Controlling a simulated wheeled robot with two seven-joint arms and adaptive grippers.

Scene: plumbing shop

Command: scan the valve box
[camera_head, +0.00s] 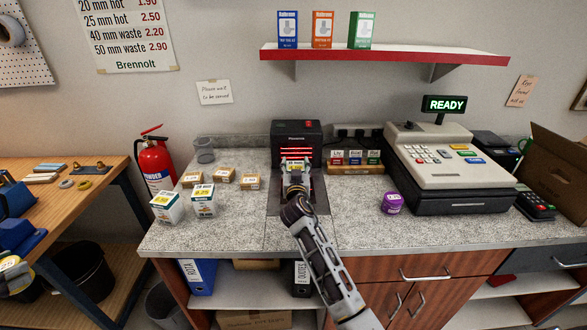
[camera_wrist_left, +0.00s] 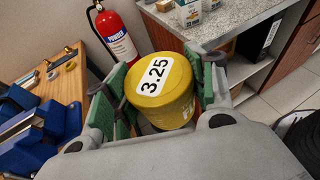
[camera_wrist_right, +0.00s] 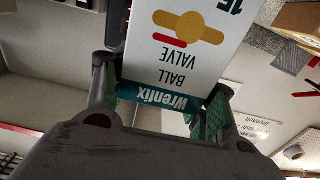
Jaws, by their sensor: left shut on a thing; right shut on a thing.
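The box is mostly hidden there by the gripper. My left gripper (camera_wrist_left: 155,95) is shut on a yellow tub (camera_wrist_left: 168,92) marked "3.25". The tub also shows at the left edge of the head view (camera_head: 14,277), away from the counter.
A fire extinguisher (camera_head: 155,163) stands left. The counter's front is clear.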

